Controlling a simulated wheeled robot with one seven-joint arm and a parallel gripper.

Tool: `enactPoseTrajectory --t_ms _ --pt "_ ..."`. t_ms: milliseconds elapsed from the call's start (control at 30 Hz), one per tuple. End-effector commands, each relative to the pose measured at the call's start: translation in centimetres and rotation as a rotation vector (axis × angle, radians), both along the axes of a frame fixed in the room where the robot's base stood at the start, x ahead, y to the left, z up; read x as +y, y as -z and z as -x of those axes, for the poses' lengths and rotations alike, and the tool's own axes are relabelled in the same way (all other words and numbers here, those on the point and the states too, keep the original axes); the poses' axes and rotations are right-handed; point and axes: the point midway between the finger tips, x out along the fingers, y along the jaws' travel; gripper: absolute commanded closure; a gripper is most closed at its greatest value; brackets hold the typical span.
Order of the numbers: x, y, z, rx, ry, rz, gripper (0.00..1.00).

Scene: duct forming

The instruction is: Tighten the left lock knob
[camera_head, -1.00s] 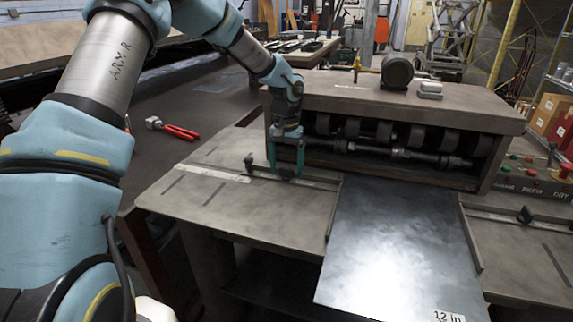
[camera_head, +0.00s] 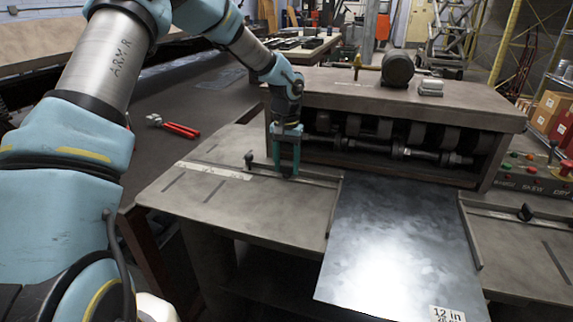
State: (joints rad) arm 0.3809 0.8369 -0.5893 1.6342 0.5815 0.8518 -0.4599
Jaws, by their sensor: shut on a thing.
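My gripper (camera_head: 287,170) points down over the left guide, at the front left of the forming machine. Its fingers are close together, shut on the left lock knob, which they almost wholly hide. The left guide (camera_head: 318,181) is a bar on the left table wing, running to the metal sheet's left edge. A small black upright post (camera_head: 248,160) stands at the bar's left end, apart from the fingers. The matching right lock knob (camera_head: 525,213) sits on the right guide.
A shiny metal sheet (camera_head: 390,250) lies between the guides, in front of the machine's rollers (camera_head: 385,130). The machine's top cover (camera_head: 340,92) is close behind my gripper. Red-handled snips (camera_head: 180,130) lie on the dark table to the left. Control buttons (camera_head: 535,165) are at right.

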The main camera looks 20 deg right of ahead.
Motion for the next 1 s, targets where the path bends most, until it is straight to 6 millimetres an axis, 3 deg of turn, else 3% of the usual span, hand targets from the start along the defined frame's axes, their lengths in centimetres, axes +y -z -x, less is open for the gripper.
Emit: enactPoseTrajectory --t_ms 667,700,933,1000 --pt "0.01 -0.05 -0.12 -0.001 0.132 0.001 1.00" --pt "0.01 -0.05 -0.12 -0.001 0.132 0.001 0.43" --pt "0.01 -0.03 -0.09 0.000 0.132 0.001 0.17" --pt "0.01 -0.03 -0.08 0.000 0.132 0.001 0.15"
